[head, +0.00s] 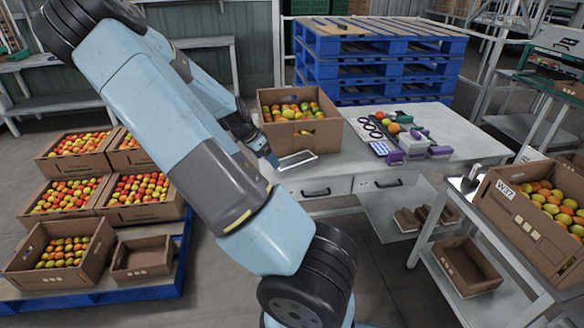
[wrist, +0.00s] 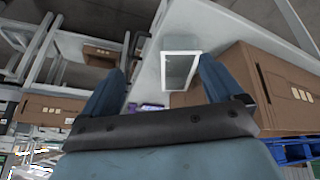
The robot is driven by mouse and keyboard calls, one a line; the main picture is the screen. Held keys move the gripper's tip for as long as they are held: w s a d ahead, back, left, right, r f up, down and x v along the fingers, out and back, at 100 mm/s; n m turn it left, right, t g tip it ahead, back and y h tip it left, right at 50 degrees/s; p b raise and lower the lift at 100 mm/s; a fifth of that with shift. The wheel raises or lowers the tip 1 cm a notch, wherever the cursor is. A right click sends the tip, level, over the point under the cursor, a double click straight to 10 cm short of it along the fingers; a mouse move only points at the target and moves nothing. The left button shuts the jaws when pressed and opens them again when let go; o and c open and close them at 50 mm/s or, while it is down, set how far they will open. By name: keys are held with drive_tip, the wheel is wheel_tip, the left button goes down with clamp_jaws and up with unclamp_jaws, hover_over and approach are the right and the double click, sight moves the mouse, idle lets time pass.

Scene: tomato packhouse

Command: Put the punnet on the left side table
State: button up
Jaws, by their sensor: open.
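The punnet, a small clear tray with a white rim (head: 297,157), lies on the worktable (head: 330,172) near its front left edge, in front of a tomato box. In the wrist view the punnet (wrist: 180,70) shows beyond my fingers, nearer the right one. My gripper (head: 270,158) is open, close to the punnet's left side in the head view; it also shows in the wrist view (wrist: 161,66) with nothing held. No contact with the punnet is clear. A grey bench (head: 30,62) stands at the far left; I cannot tell whether it is the left side table.
A cardboard box of tomatoes (head: 300,137) stands close behind the punnet. A purple and grey device (head: 415,145) lies to the right on the worktable. Tomato crates on a blue pallet (head: 135,292) stand at left. A cart (head: 500,300) stands at right.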

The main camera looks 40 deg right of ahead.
drive_tip(key=w+d+m+h, duration=0.1)
drive_tip(key=w+d+h, duration=0.1)
drive_tip(key=d+h, duration=0.15)
approach(295, 162)
drive_tip(key=s, duration=0.1)
drive_tip(key=s+d, duration=0.1)
drive_tip(key=shift+s+d+f+m, duration=0.1)
drive_tip(key=shift+s+f+m, duration=0.2)
drive_tip(key=shift+f+m, duration=0.1)
drive_tip(key=shift+x, duration=2.75)
drive_tip(key=shift+f, duration=0.15)
drive_tip(key=shift+c, duration=0.4)
drive_tip(key=c, duration=0.8)
drive_tip(key=shift+c, duration=0.2)
